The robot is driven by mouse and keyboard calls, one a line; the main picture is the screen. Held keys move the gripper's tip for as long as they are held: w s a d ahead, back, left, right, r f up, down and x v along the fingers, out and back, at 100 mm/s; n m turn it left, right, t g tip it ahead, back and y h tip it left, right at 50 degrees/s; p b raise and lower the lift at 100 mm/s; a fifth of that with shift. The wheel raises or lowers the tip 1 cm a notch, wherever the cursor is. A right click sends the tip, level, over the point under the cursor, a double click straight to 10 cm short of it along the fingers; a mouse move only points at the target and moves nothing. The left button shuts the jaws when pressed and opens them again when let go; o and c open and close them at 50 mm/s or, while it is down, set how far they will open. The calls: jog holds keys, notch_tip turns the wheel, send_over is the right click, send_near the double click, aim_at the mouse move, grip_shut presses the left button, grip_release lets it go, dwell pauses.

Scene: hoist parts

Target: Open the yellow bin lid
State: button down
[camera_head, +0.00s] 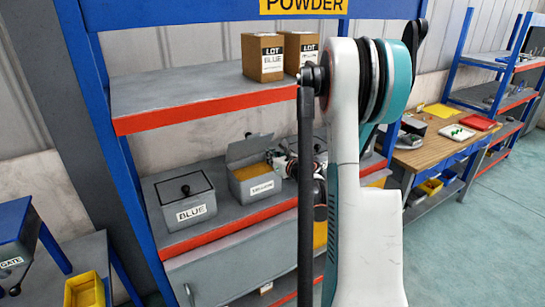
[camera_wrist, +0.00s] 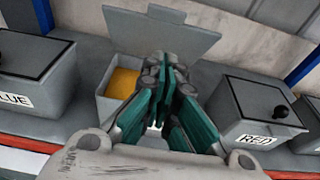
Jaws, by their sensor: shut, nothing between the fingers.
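The yellow bin (camera_head: 258,188) is a grey box labelled YELLOW on the middle shelf. Its lid (camera_head: 248,149) stands raised at the back, tilted up from the box. In the wrist view the raised lid (camera_wrist: 160,36) is behind the open bin (camera_wrist: 104,110), and yellow powder (camera_wrist: 124,82) shows inside. My gripper (camera_wrist: 163,72) is shut and empty, with its fingertips over the right part of the bin, in front of the lid. Whether they touch the lid or bin, I cannot tell. My arm hides part of the shelf in the head view.
The blue bin (camera_head: 185,199), lid shut, stands to the left. The red bin (camera_wrist: 250,110), lid shut, stands close on the right. An upper shelf (camera_head: 180,96) with boxes (camera_head: 263,57) overhangs the bins. Blue posts (camera_head: 84,65) frame the rack.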

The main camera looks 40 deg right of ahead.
aim_at(249, 133)
jog(key=w, duration=0.3)
jog(key=w+d, duration=0.1)
jog(key=w, duration=0.1)
jog(key=w+d+r, duration=0.1)
jog(key=w, duration=0.2)
jog(key=shift+w, duration=0.35)
jog(key=shift+w+d+r+g+p, duration=0.15)
jog(key=shift+w+r+g+p, duration=0.15)
jog(key=shift+w+r+p, duration=0.25)
jog(key=w+r, duration=0.1)
jog(key=w+r+g+p, duration=0.1)
jog(key=w, duration=0.1)
jog(key=w+d+r+g+y+p, duration=0.1)
jog(key=shift+w, duration=0.25)
jog(key=shift+w+d+r, duration=0.2)
jog(key=shift+w, duration=0.45)
jog(key=shift+w+d+r, duration=0.15)
jog(key=shift+w+r, duration=0.05)
jog(key=shift+w, duration=0.4)
